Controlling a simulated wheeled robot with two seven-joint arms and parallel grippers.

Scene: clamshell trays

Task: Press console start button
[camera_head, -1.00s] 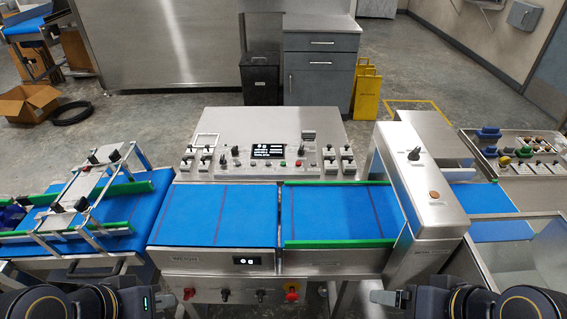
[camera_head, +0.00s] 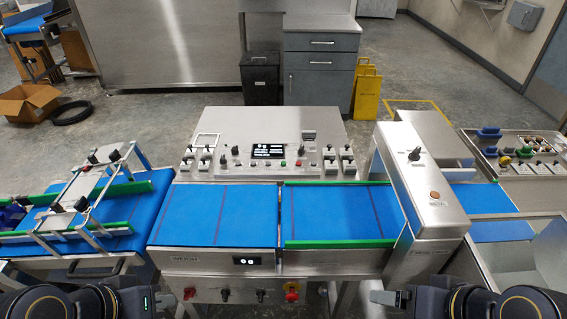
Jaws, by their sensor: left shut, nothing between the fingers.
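The steel console (camera_head: 225,122) stands behind the blue belts in the middle of the view. Its panel carries a dark lit screen (camera_head: 268,152), a small green button (camera_head: 283,163) just below the screen, and a red button (camera_head: 299,164) to the right of the green one. No label on the buttons is readable. My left gripper (camera_head: 168,301) is low at the bottom left, shut and empty, well in front of the console and apart from it. My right gripper (camera_head: 381,296) is low at the bottom right, also apart from the console; its finger gap is too small to tell.
Blue belts (camera_head: 185,212) with green side rails lie between my grippers and the console. A steel arch housing (camera_head: 415,180) with an orange button stands at the right. A red knob (camera_head: 291,290) sits on the front frame. A steel guide frame (camera_head: 88,185) stands over the left belt.

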